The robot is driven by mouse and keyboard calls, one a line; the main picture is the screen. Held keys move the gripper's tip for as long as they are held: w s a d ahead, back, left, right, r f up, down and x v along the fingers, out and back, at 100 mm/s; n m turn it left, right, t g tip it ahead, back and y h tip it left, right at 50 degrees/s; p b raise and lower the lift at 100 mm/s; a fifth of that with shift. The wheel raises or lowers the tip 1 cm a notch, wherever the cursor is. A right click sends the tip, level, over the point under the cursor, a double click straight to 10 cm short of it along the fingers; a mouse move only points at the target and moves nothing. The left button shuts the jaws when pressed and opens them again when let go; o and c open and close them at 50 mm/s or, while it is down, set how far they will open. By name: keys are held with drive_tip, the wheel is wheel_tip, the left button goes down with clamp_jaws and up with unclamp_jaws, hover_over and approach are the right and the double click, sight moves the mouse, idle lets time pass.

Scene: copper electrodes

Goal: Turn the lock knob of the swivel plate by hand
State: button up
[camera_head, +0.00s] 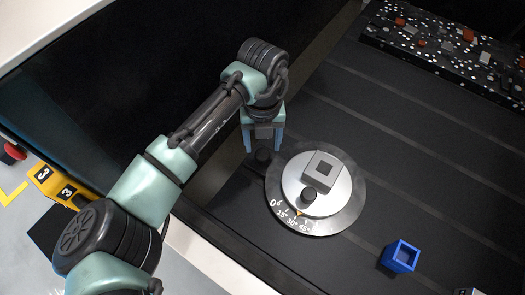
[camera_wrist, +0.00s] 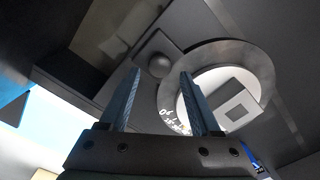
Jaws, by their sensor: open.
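The swivel plate (camera_head: 338,214) is a round dark disc with a silver inner plate, seen at the centre right of the head view and the right of the wrist view (camera_wrist: 258,68). White degree marks and an orange pointer are at its lower left. The dark lock knob (camera_head: 262,156) is just outside the disc's upper left edge. In the wrist view the round knob (camera_wrist: 159,65) appears between and beyond my fingertips. My gripper (camera_head: 263,147) is open and empty, with its blue fingers pointing down at the knob. I cannot tell whether they touch it.
A blue open box (camera_head: 400,257) stands at lower right. A speckled black bed (camera_head: 455,55) with scattered pieces is at upper right. The dark grooved surface between is clear.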

sight(262, 156)
drive_tip(key=shift+f+b, duration=0.6)
drive_tip(key=shift+f, duration=0.6)
drive_tip(key=shift+f, duration=0.25)
drive_tip(key=c, duration=1)
